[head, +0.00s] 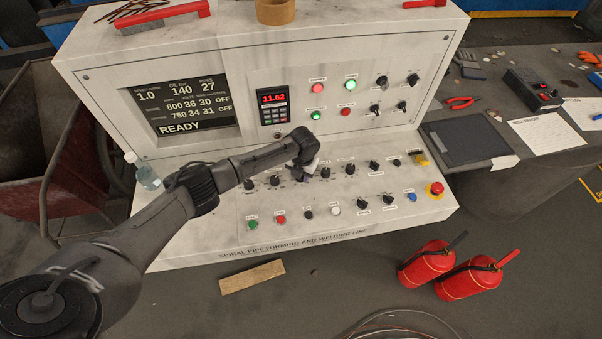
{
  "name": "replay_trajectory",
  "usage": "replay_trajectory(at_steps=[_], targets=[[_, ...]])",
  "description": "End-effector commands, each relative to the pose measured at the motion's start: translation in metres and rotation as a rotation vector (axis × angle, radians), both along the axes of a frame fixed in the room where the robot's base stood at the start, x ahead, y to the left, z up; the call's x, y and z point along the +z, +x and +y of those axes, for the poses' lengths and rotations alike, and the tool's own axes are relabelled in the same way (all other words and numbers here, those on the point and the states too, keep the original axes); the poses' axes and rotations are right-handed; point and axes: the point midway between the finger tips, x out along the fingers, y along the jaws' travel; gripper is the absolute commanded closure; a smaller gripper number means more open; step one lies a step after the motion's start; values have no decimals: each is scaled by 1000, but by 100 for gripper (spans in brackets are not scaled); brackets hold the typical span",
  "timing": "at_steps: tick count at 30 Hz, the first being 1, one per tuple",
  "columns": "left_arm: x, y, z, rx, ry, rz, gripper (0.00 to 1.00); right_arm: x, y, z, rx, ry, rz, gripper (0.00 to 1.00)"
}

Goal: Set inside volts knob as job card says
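The grey control console has a row of black knobs on its sloping lower panel. These include a knob right of my gripper (325,172), one further right (347,169) and one to the left (274,181). Their labels are too small to read, so I cannot tell which is inside volts. My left gripper (313,166) points down over this row, close to the knobs; its wrist hides part of the row. Its fingers are too small to judge, and contact is unclear. The screen (188,108) shows rows 800 36 30 OFF and 750 34 31 OFF, and READY. My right gripper is not in view.
A paper sheet (546,132) lies on the right bench, its small text unreadable. A red emergency button (435,189) is at the console's right end. Small coloured buttons and knobs line the front edge. A bottle (148,177) stands left; two fire extinguishers (427,263) are on the floor.

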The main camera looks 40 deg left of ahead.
Motion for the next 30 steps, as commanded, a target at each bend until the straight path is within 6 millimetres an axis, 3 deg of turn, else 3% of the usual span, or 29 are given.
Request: replay_trajectory(at_steps=[10, 11, 18, 26, 30], targets=[[3, 1, -1, -2, -3, -2, 89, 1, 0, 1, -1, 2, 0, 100], [3, 1, -1, -2, -3, -2, 63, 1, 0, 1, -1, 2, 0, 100], [2, 1, -1, -1, -2, -1, 40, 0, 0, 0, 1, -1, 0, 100], [2, 0, 0, -1, -1, 0, 40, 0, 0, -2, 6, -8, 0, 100], [12, 1, 0, -1, 0, -2, 40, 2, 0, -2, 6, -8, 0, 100]])
